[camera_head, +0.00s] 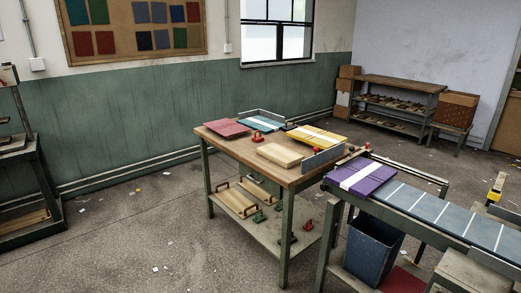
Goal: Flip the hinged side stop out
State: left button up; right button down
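A grey upright metal plate (322,158) stands at the right end of the wooden-topped table (297,176), beside the feeder; I cannot tell whether it is the hinged side stop. The feeder bed (440,211) runs from the table's right end toward the lower right. A purple board with a white band (362,179) lies at its near-table end. A small red part (367,146) shows behind the purple board. No hinge can be made out at this distance. Neither of my grippers is in view.
On the table lie a maroon stack (226,128), a teal stack (260,123), a yellow stack (316,136) and a bare wooden block (280,155). A blue bin (372,249) stands under the feeder. The floor left of the table is open, with scraps.

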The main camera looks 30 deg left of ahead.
aim_at(310, 163)
jog(key=u, duration=0.5)
jog(key=i+j+u, duration=0.1)
jog(key=i+j, duration=0.2)
jog(key=i, duration=0.25)
jog(key=i+j+u, duration=0.1)
jog(key=i+j, duration=0.15)
jog(key=i, duration=0.3)
jog(key=i+j+u, duration=0.1)
jog(key=i+j, duration=0.15)
jog(key=i, duration=0.3)
jog(key=i+j+u, duration=0.1)
jog(key=i, duration=0.45)
jog(key=j, duration=0.1)
